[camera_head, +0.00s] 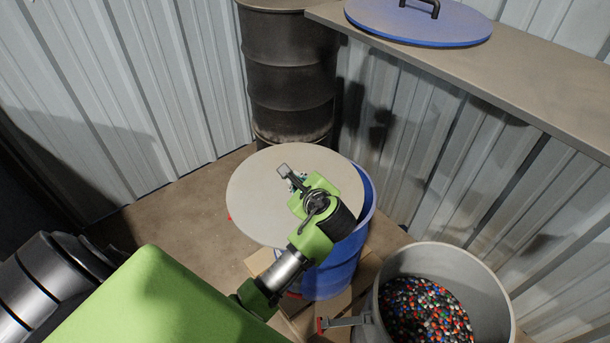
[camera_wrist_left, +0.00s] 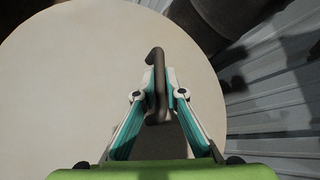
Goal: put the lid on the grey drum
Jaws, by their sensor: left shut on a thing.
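The grey drum (camera_head: 484,262) stands open at the lower right, filled with several coloured pellets (camera_head: 425,315). A latch lever with a red tip (camera_head: 343,322) sticks out from its left side. The round pale grey lid (camera_head: 258,195) is up and left of it, overlapping the blue drum in the picture. My left gripper (camera_head: 294,180) is over the lid and shut on its dark handle; in the left wrist view the fingers (camera_wrist_left: 158,88) pinch the bent handle (camera_wrist_left: 155,57) above the pale lid face (camera_wrist_left: 60,75). My right gripper is not in view.
A blue drum (camera_head: 335,270) stands beneath the lid in the picture, left of the grey drum, on a wooden pallet (camera_head: 297,318). A dark drum (camera_head: 290,70) stands behind. A blue lid (camera_head: 420,22) lies on a shelf (camera_head: 540,95) along the corrugated wall.

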